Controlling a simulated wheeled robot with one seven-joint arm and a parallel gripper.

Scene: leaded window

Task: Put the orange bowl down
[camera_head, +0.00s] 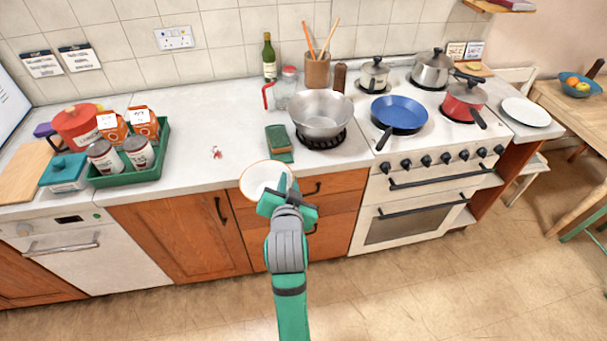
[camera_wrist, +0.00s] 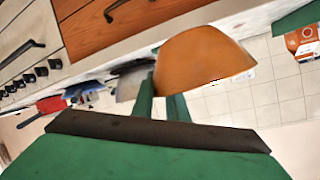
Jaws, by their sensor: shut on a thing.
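The orange bowl (camera_wrist: 203,58) is in my gripper (camera_wrist: 160,108), with its orange outside facing the wrist camera. In the head view the bowl (camera_head: 262,177) shows a white inside and a thin orange rim. It is at the front edge of the white counter (camera_head: 200,150), in front of the drawers. My gripper (camera_head: 277,190) is shut on the bowl's near right side. I cannot tell whether the bowl touches the counter edge.

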